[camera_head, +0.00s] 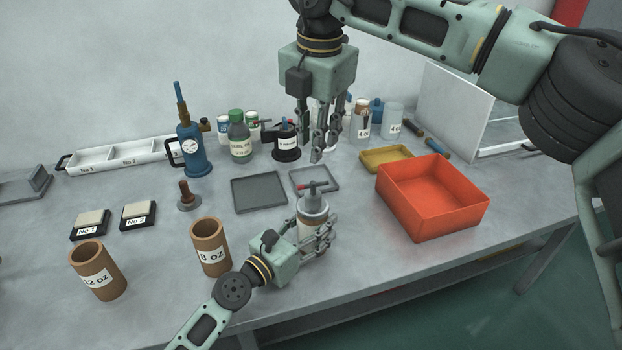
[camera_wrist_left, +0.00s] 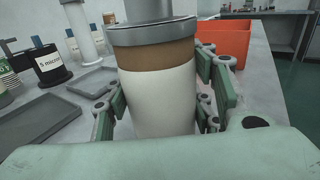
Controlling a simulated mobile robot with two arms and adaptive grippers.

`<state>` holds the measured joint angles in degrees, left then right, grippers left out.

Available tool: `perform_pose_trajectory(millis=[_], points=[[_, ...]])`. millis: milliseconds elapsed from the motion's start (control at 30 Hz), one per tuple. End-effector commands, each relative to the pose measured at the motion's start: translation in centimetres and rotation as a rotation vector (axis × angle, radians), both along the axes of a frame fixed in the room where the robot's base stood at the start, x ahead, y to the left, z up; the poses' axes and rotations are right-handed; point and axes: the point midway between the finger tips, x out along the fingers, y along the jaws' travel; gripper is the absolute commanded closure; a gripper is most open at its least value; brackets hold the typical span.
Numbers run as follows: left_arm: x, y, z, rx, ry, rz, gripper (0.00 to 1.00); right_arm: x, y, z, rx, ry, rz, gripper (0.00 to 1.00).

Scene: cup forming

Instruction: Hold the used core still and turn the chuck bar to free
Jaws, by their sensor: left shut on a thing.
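The used core (camera_head: 312,228), a white-wrapped cylinder with a brown band and grey metal cap, stands upright near the table's front edge. In the left wrist view the core (camera_wrist_left: 160,95) fills the middle. My left gripper (camera_head: 322,240) is shut around its side, with fingers on both sides in the wrist view.
An orange bin (camera_head: 432,205) stands to the right, with a small yellow tray (camera_head: 386,158) behind it. Grey trays (camera_head: 259,195) lie behind the core. An 8 oz brown tube (camera_head: 210,250) stands left of it.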

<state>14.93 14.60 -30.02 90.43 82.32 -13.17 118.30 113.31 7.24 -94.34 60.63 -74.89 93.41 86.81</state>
Motion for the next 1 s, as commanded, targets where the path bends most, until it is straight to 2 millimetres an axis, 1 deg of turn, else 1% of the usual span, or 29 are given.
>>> perform_pose_trajectory(millis=[100,300,433,600,667,767,1000], points=[[0.0,0.0,-0.1,0.001,0.001,0.000,0.78,-0.2,0.0,0.2,0.039,-0.005,-0.216,0.76],[0.0,0.0,-0.1,0.001,0.001,0.000,0.78,-0.5,0.0,0.3,0.099,-0.006,-0.522,0.76],[0.0,0.0,-0.1,0.001,0.001,0.000,0.78,-0.6,0.0,0.4,0.125,-0.007,-0.644,0.76],[0.0,0.0,-0.1,0.001,0.001,0.000,0.78,-0.6,0.1,0.1,0.138,-0.005,-0.709,0.76],[0.0,0.0,-0.1,0.001,0.001,0.000,0.78,-0.5,0.1,-0.5,0.138,-0.004,-0.715,0.76],[0.0,0.0,-0.1,0.001,0.001,0.000,0.78,-0.2,0.1,-1.9,0.137,-0.004,-0.715,0.76],[0.0,0.0,0.0,0.001,0.001,0.000,0.78,0.7,0.4,-6.7,0.136,-0.003,-0.713,0.76]])
